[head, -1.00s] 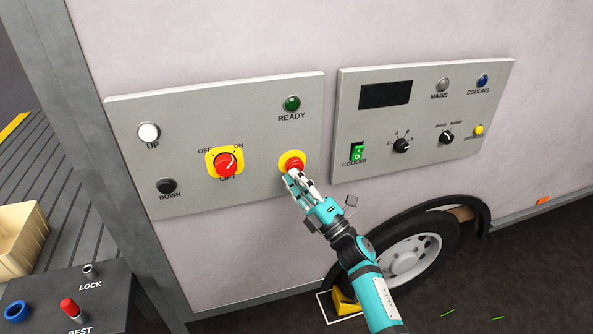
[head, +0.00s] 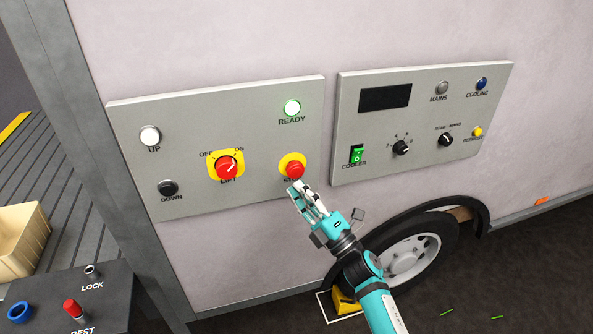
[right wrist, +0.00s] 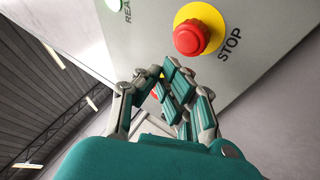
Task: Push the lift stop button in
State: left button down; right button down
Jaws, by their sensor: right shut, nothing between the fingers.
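The lift stop button (head: 294,170) is a red mushroom button on a yellow round plate, low on the right of the left grey panel. It also shows large in the right wrist view (right wrist: 190,38), with the word STOP beside it. My right gripper (head: 297,188) is just below the button in the head view, its fingers shut and empty. In the right wrist view its fingers (right wrist: 165,75) appear apart from the red cap. The READY lamp (head: 292,107) above the button glows bright pale green. My left gripper is not in view.
The left panel also holds a red LIFT switch (head: 227,167), a white UP button (head: 150,136) and a black DOWN button (head: 168,188). A cooler panel (head: 425,120) is to the right. A wheel (head: 410,255) is below. A dark control box (head: 75,295) stands at lower left.

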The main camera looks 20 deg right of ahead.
jog(key=s, duration=0.3)
jog(key=shift+p, duration=0.3)
notch_tip(320, 180, down, 19)
jog(key=d+m+g+h, duration=0.25)
jog(key=m+h, duration=0.35)
jog(key=m, duration=0.3)
jog(key=s+d+f+m+g+h, duration=0.15)
jog(key=s+f, duration=0.25)
jog(key=f, duration=0.4)
jog(key=s+f+m+g+h, duration=0.1)
jog(key=s+f+m+g, duration=0.25)
jog(key=f, duration=0.45)
jog(key=s+f+m+g+h, duration=0.1)
jog(key=s+f+g, duration=0.1)
jog(key=s+f, duration=0.4)
jog(key=s+d+f+m+g, duration=0.1)
jog(key=s+f+m+g, duration=0.1)
jog(key=s+f, duration=0.4)
jog(key=s+d+f+m+g+h, duration=0.1)
jog(key=s+f+g, duration=0.4)
jog(key=s, duration=1.2)
jog(key=s+d+f+m+g, duration=0.1)
jog(key=s+f+m+g, duration=0.2)
jog(key=s+f, duration=0.6)
jog(key=s, duration=0.3)
jog(key=shift+s+d+f+m, duration=0.15)
jog(key=shift+s+f+m, duration=0.05)
jog(key=shift+s+m, duration=0.1)
